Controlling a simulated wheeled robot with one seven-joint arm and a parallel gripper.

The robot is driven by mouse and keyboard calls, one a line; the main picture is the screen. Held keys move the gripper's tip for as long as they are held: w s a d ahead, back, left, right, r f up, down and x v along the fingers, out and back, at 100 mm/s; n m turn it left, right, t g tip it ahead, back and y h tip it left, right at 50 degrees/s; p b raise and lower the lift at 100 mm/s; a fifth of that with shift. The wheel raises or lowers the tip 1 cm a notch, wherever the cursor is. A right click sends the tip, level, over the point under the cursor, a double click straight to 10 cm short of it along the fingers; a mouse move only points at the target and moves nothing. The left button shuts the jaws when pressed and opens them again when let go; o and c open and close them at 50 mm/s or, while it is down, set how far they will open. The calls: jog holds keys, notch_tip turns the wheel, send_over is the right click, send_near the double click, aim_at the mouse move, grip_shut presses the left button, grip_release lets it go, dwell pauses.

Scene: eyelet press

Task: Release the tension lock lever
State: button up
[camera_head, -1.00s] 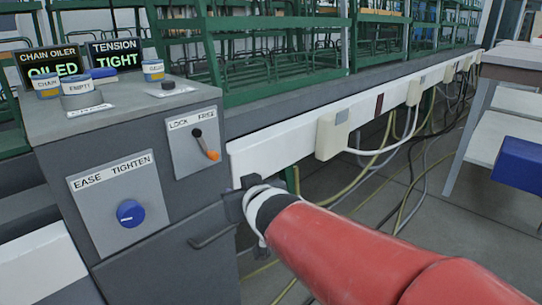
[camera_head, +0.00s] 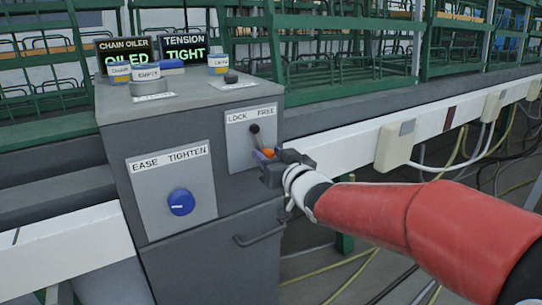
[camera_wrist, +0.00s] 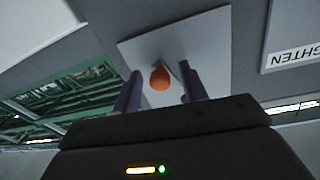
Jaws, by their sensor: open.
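The tension lock lever (camera_head: 256,141) is a dark lever with an orange tip on a grey plate labelled LOCK FREE. It slants down and to the right from its dark pivot. My gripper (camera_head: 267,157) is at the orange tip, partly covering it in the head view. In the wrist view the orange tip (camera_wrist: 160,78) sits between the two fingers of my open gripper (camera_wrist: 158,88), with gaps on both sides. The tension display (camera_head: 184,50) reads TIGHT.
A blue knob (camera_head: 181,202) sits on the EASE TIGHTEN plate to the left. A bar handle (camera_head: 260,234) juts out below my gripper. Several small tins stand on the cabinet top (camera_head: 205,98). A white rail (camera_head: 350,147) with socket boxes and cables runs to the right.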

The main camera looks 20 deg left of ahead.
jog(key=shift+w+a, duration=0.15)
jog(key=shift+a, duration=0.05)
grip_shut()
jog(key=shift+w+d, duration=0.1)
